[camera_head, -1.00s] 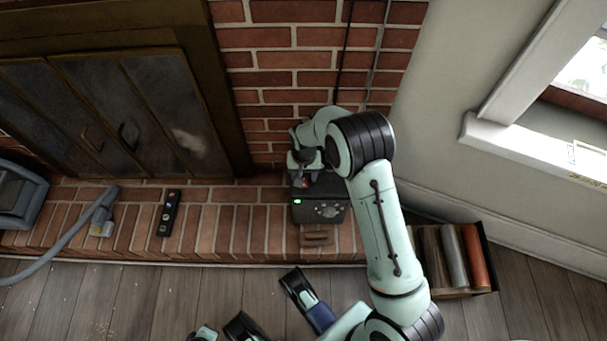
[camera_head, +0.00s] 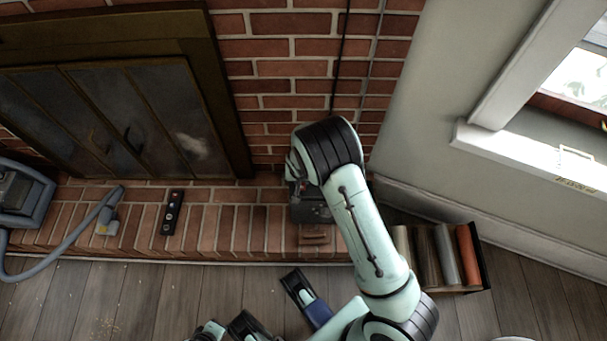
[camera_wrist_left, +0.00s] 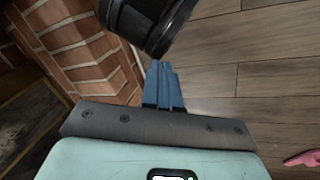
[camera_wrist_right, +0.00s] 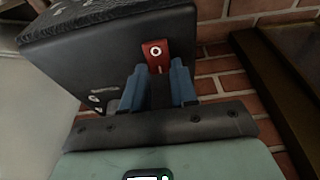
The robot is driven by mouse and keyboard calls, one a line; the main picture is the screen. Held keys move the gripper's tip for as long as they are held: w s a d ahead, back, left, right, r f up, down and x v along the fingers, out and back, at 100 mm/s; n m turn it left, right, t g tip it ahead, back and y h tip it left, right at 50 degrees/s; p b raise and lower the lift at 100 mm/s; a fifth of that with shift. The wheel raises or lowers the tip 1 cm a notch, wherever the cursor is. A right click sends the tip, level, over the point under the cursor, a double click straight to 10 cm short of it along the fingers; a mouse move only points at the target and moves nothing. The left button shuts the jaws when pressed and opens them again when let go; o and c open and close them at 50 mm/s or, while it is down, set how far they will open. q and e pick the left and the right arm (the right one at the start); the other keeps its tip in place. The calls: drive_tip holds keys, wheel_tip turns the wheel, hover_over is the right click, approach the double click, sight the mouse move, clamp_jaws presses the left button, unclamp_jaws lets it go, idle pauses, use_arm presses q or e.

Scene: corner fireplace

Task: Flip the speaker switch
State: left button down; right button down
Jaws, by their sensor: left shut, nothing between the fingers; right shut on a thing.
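The speaker is a black box on the brick hearth. In the head view the speaker (camera_head: 308,212) is mostly hidden under my right arm. In the right wrist view the speaker (camera_wrist_right: 110,45) fills the upper left, and its red switch (camera_wrist_right: 155,52) with a white ring mark stands at the fingertips. My right gripper (camera_wrist_right: 160,72) has its blue fingers on either side of the switch, shut on it. In the head view the right fingers are hidden by the arm. My left gripper (camera_wrist_left: 163,68) is shut and empty, its blue fingers together above the wooden floor.
A black remote (camera_head: 172,211) and a grey vacuum with its hose (camera_head: 78,229) lie on the hearth to the left. A box of rolls (camera_head: 445,257) stands on the floor to the right. A small brown block (camera_head: 313,234) lies before the speaker. Brick wall stands behind.

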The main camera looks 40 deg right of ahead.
drive_tip(key=shift+s+t, duration=0.15)
drive_tip(key=shift+t, duration=0.25)
use_arm(q)
drive_tip(key=shift+s+d+r, duration=0.35)
drive_tip(key=shift+s+r, duration=0.05)
drive_tip(key=shift+s, duration=0.25)
use_arm(e)
drive_tip(key=c, duration=0.9)
unclamp_jaws()
drive_tip(key=shift+r, duration=0.1)
use_arm(q)
drive_tip(key=s+d+r+g+h+p, duration=0.1)
drive_tip(key=s+d+r+g+p, duration=0.1)
drive_tip(key=s+r+p, duration=0.3)
drive_tip(key=shift+s+d+r+g, duration=0.2)
drive_tip(key=shift+s+r+g, duration=0.1)
drive_tip(key=shift+s, duration=0.15)
use_arm(e)
drive_tip(key=v, duration=1.3)
drive_tip(key=shift+a, duration=0.35)
